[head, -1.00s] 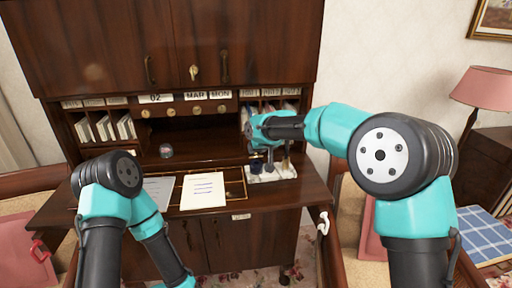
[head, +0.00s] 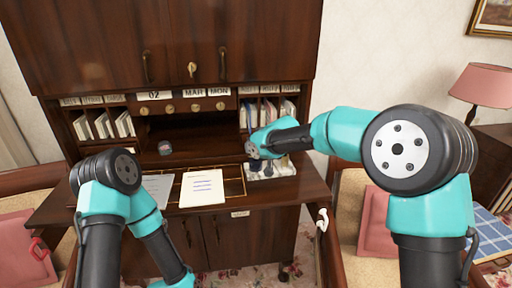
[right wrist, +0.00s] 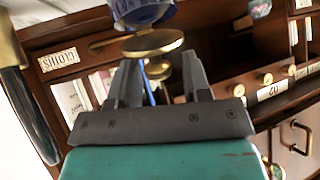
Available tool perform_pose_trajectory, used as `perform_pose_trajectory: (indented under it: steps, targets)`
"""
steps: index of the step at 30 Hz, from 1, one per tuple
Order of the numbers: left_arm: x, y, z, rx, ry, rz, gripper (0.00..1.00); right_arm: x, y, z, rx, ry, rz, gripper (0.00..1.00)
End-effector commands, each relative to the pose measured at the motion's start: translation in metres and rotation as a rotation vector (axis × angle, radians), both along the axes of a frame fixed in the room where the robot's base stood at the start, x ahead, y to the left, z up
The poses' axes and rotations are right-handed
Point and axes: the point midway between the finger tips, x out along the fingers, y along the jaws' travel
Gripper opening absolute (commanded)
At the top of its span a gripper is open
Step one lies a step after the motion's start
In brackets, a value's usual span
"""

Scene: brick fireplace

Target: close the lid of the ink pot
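The ink pot (right wrist: 142,12) shows in the right wrist view as blue glass at the top edge, partly cut off. A round brass lid (right wrist: 153,43) stands out beside it, apart from the glass as seen here. My right gripper (right wrist: 160,66) is open, with its two fingers spread just below the lid; I cannot tell whether they touch it. In the head view my right gripper (head: 256,150) is low over the white inkstand (head: 287,170) and hides much of it. My left arm reaches down at the left and its gripper is out of view.
A pen (right wrist: 28,118) stands close to the gripper in the right wrist view. Papers (head: 203,188) lie on the writing surface. A round glass object (head: 165,148) sits at the back left. Pigeonholes with letters (head: 268,112) rise behind the inkstand.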

Motion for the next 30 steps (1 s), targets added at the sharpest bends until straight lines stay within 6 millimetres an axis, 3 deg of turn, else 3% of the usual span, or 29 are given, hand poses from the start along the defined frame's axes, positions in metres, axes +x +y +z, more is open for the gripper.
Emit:
perform_pose_trajectory:
  steps: [14,30]
  targets:
    - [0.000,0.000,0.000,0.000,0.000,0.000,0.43,-0.003,-0.003,0.005,0.000,-0.001,-0.001,0.52]
    - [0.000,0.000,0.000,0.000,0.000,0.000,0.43,-0.054,-0.042,0.057,0.002,-0.002,-0.002,0.52]
